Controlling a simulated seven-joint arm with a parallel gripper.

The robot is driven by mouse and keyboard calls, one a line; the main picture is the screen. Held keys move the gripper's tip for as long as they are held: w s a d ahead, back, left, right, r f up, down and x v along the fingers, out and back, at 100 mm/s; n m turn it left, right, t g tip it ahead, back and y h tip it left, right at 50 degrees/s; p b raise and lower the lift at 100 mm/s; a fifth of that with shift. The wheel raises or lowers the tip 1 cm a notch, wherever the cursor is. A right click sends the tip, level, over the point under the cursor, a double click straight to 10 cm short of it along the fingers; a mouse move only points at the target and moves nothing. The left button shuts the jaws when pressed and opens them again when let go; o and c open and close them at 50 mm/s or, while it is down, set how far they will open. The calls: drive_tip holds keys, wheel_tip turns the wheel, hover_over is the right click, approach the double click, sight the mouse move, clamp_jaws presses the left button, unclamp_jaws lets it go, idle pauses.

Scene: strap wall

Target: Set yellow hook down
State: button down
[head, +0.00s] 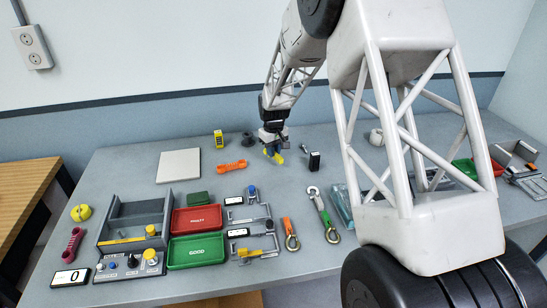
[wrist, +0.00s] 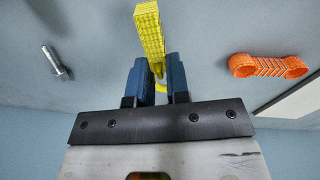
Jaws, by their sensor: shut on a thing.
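My gripper (head: 272,150) is above the back middle of the grey table in the head view. In the wrist view its two blue fingers (wrist: 158,78) are shut on the yellow hook (wrist: 150,32). The hook has a ribbed, strap-like yellow body, and a curved yellow part shows between and below the fingers. In the head view only a little of the yellow hook (head: 277,157) shows under the gripper. I cannot tell whether the hook touches the table.
An orange strap piece (head: 232,167) lies left of the gripper, with a pale square plate (head: 179,166) farther left. A black block (head: 314,161) stands to the right. A small bolt-like part (wrist: 56,62) shows in the wrist view. Red (head: 196,219) and green (head: 196,251) trays sit nearer the front.

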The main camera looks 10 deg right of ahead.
drive_tip(key=shift+f, duration=1.55)
drive_tip(key=shift+f, duration=0.15)
drive_tip(key=c, duration=1.1)
unclamp_jaws()
wheel_tip(320, 180, up, 12)
drive_tip(key=shift+r, duration=0.15)
drive_tip(key=shift+s, duration=0.1)
